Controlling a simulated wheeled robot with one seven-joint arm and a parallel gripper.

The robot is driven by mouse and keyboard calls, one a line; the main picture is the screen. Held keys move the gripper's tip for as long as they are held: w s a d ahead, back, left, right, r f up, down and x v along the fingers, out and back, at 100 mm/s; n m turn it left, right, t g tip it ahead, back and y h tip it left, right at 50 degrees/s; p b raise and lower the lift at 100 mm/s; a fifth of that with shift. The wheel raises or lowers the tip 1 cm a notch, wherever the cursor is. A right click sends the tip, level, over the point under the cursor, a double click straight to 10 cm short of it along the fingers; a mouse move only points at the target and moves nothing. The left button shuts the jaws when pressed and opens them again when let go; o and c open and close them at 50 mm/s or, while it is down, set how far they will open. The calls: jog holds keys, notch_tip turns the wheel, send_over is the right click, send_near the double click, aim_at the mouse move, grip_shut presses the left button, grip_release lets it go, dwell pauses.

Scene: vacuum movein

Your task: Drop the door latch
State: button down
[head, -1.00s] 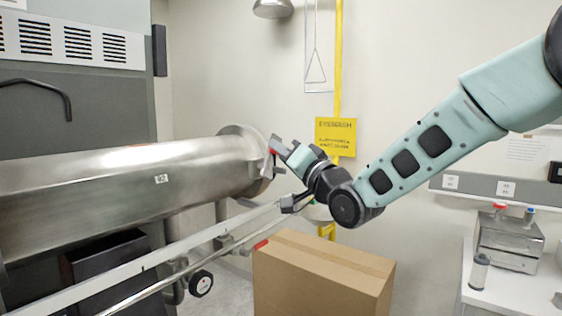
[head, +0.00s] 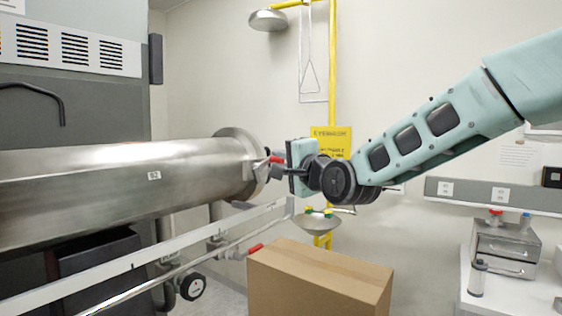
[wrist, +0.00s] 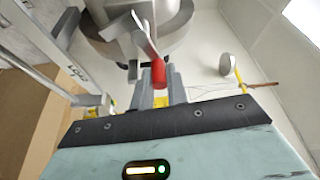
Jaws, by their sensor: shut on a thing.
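The door latch is a grey lever with a red grip (head: 276,159) at the round end of the steel cylinder (head: 120,185). It also shows in the wrist view (wrist: 158,73), reaching down from the grey door (wrist: 150,30) between my fingers. My gripper (head: 278,170) is level at the door's right side and is shut on the latch's red grip. In the wrist view my gripper's fingers (wrist: 162,92) flank the lower end of the grip. The finger contact is partly hidden in the head view.
A cardboard box (head: 320,282) stands below my gripper. A pale rail (head: 190,247) runs below the cylinder, near a second red-tipped part (head: 254,248). A yellow eyewash sign (head: 331,142) and basin (head: 316,224) are behind my wrist. A white bench (head: 510,295) stands at right.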

jog(key=shift+f, duration=0.15)
dwell(0.4)
jog(key=c, duration=1.4)
grip_release()
jog(key=shift+f, duration=0.1)
